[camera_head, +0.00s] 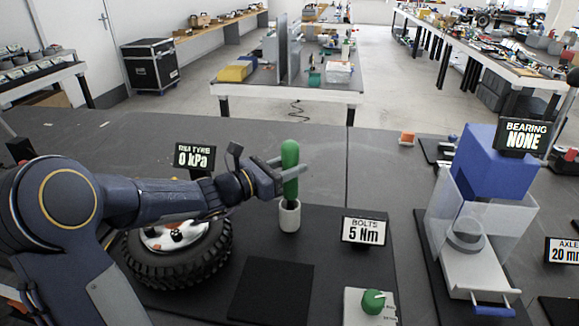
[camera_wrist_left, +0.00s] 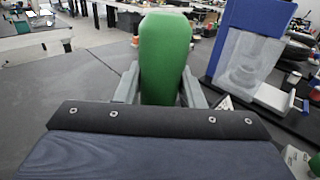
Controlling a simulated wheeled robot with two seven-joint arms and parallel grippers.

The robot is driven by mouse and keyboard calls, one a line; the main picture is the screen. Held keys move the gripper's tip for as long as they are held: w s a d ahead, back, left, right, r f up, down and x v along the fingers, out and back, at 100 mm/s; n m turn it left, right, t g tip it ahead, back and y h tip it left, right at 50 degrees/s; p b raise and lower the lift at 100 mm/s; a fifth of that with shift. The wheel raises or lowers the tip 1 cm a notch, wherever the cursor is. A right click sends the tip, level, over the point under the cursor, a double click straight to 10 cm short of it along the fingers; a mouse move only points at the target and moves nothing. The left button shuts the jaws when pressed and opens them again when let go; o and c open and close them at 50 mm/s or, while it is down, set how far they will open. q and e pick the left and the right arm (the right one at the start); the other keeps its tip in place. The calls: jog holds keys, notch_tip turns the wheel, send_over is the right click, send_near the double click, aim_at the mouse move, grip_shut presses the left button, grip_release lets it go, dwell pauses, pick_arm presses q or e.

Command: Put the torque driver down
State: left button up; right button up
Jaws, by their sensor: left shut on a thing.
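The torque driver (camera_head: 290,165) has a green handle and is upright. My left gripper (camera_head: 285,178) is shut on its handle. The driver's lower end is at a light grey cup-shaped holder (camera_head: 289,216) on the dark mat; its tip is hidden, so I cannot tell how deep it sits. The green handle (camera_wrist_left: 165,55) also fills the middle of the left wrist view, between the two grey fingers. My right gripper is not in view.
A wheel with a black tyre (camera_head: 180,262) lies under my left arm. A "BOLTS 5 Nm" display (camera_head: 366,231) and a green knob (camera_head: 373,301) stand right of the holder. A blue and clear press (camera_head: 490,165) is farther right. A dark square pad (camera_head: 270,290) lies in front.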

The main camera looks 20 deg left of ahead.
pick_arm(q)
jog(key=shift+f, duration=0.1)
jog(key=o, duration=1.1)
